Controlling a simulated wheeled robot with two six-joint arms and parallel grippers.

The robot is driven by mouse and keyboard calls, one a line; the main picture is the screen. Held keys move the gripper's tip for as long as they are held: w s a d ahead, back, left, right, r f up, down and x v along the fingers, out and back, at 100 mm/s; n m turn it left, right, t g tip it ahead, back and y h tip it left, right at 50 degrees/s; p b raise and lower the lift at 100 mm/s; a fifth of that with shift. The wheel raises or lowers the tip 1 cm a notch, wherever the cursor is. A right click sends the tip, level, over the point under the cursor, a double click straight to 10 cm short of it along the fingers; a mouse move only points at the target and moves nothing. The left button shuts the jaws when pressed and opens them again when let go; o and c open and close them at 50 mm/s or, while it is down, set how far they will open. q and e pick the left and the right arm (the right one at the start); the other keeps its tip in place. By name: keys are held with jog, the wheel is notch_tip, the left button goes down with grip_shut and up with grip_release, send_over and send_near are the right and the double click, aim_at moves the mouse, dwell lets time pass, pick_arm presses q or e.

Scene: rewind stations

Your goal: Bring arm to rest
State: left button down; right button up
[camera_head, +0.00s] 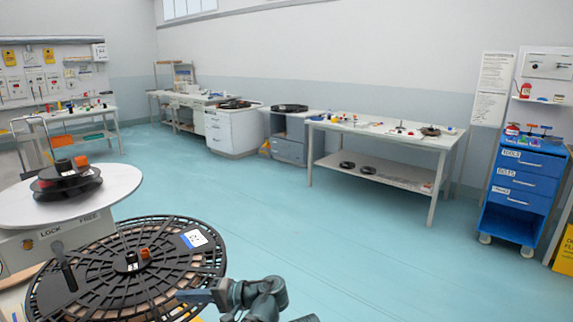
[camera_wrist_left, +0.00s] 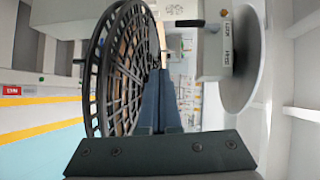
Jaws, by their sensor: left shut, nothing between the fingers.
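My left gripper (camera_head: 186,296) shows at the bottom middle of the head view, its dark fingers pointing left. In the left wrist view its two blue-grey fingers (camera_wrist_left: 160,85) lie together, shut with nothing between them. In the head view the fingers overlap the near right edge of a large black slotted reel (camera_head: 100,265). The reel (camera_wrist_left: 112,75) also shows just left of the fingers in the wrist view. I cannot tell whether they touch. My right gripper is not in view.
A white round turntable (camera_head: 115,182) carrying a smaller black and red spool (camera_head: 68,182) stands at the left, above a panel marked LOCK and FREE. A white table (camera_head: 385,132) and a blue drawer cart (camera_head: 522,185) stand farther back. The teal floor (camera_head: 340,250) between is clear.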

pick_arm(q)
jog(key=s+a+f+g+h, duration=0.1)
jog(key=s+f+h, duration=0.15)
jog(key=f, duration=0.25)
jog(key=s+f+h, duration=0.1)
jog(key=f+h, duration=0.3)
jog(key=f, duration=0.2)
jog(key=s+d+f+h, duration=0.4)
jog(key=d+f+h, duration=0.3)
jog(key=d+h, duration=0.15)
jog(key=s+d+m, duration=0.3)
jog(key=s+d, duration=0.3)
jog(key=d, duration=0.4)
notch_tip(320, 180, up, 16)
jog(key=p, duration=1.6)
jog(key=shift+d+g, duration=0.4)
jog(key=shift+d, duration=0.05)
jog(key=shift+a, duration=0.1)
